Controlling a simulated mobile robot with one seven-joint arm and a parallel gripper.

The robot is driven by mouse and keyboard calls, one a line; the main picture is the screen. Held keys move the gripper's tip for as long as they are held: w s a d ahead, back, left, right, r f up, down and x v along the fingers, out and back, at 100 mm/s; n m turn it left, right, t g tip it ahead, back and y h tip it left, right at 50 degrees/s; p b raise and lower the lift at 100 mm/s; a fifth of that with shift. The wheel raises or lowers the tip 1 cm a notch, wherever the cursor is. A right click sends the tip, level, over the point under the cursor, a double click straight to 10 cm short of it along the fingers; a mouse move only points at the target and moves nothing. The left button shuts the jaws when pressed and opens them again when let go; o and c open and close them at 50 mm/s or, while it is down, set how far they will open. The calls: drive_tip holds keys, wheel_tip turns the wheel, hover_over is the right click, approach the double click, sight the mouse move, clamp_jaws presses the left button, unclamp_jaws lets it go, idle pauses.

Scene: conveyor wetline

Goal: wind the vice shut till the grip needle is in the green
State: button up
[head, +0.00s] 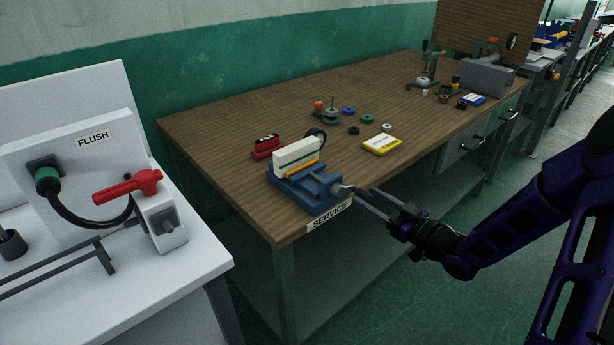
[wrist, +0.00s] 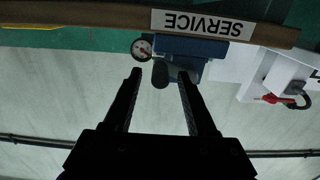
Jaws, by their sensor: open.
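The blue vice (head: 318,192) sits at the near left corner of the wooden bench, with a white block (head: 297,153) standing in its upper part. Its blue body also shows in the upside-down wrist view (wrist: 205,48). A small round dial (wrist: 142,49) with a white face and red marking is beside it; its needle is too small to read. A dark rounded handle end (wrist: 160,75) shows in the wrist view. My gripper (head: 364,199) is open at the vice's front end, its fingertips on either side of the handle end in the wrist view; contact is unclear.
A SERVICE label (head: 330,214) is on the bench edge just below the vice. A red box (head: 265,147) and a yellow-and-white box (head: 381,144) lie nearby on the bench (head: 220,130). The FLUSH station with its red handle (head: 128,187) stands at left.

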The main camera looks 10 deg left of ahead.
drive_tip(key=v, duration=0.6)
drive_tip(key=shift+s+d, duration=0.2)
drive_tip(key=shift+d, duration=0.1)
